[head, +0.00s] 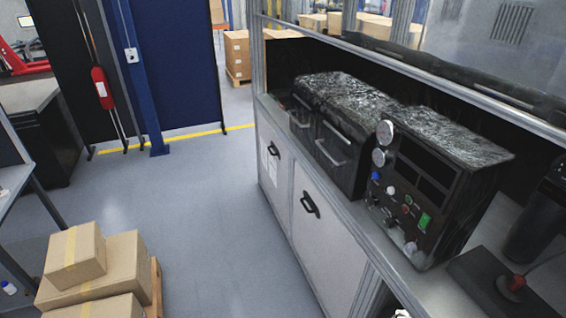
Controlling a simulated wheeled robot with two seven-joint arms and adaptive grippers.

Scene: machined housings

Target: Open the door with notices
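The door with notices (284,188) is the farther of two pale grey doors on the front of the cabinet under the worktop. Pale paper notices (272,168) show on it, too small to read. Its black handle (274,149) is near the top of the door. The door looks closed, flush with the cabinet front. The nearer door (324,247) also looks closed and has a black handle (310,204). Neither of my grippers is in view.
A machine with gauges and buttons (425,185) stands on the worktop, beside dark units with handles (335,135). Stacked cardboard boxes (95,265) stand at the lower left. The grey floor (215,220) between boxes and cabinet is clear. A blue post (142,75) stands farther back.

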